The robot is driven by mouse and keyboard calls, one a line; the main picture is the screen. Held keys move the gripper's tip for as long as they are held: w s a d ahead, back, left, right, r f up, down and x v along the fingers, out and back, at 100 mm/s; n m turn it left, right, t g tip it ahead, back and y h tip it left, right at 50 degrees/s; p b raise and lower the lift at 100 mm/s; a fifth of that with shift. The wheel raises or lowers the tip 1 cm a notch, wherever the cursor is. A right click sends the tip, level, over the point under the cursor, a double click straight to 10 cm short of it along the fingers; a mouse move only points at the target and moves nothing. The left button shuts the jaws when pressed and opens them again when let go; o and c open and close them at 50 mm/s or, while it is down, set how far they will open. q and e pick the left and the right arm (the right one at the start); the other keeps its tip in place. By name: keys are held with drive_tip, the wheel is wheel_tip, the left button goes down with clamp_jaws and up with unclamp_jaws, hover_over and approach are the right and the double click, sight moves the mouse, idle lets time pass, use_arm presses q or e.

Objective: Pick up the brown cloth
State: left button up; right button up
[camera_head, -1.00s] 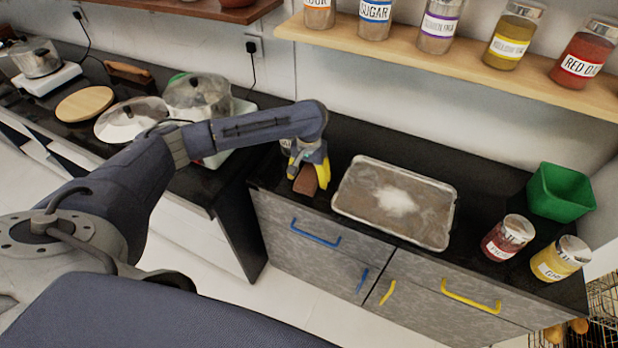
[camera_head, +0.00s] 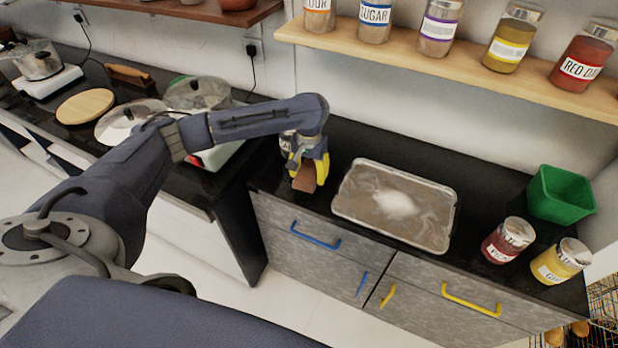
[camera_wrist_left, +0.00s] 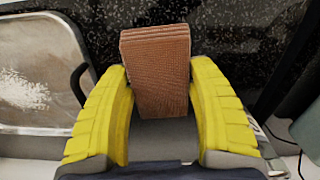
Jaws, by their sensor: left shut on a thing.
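The brown cloth (camera_head: 305,177) is a small folded block at the left end of the right-hand black counter, beside the metal tray. My left gripper (camera_head: 306,172) is shut on it, with its yellow fingers on either side. In the left wrist view the cloth (camera_wrist_left: 158,68) stands between the two yellow fingertips (camera_wrist_left: 160,75), its folded layers showing at the top edge. I cannot tell whether the cloth is clear of the counter. My right gripper is not in view.
The metal tray (camera_head: 352,212) with white powder lies just right of the cloth. A green bin (camera_head: 562,195), a red-labelled jar (camera_head: 508,240) and a yellow jar (camera_head: 561,261) stand at the right. A wooden shelf (camera_head: 440,62) with several jars hangs above. A jar is close behind the gripper.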

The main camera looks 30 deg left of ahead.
sight(309, 171)
use_arm(q)
wheel_tip(309, 171, up, 17)
idle(0.5)
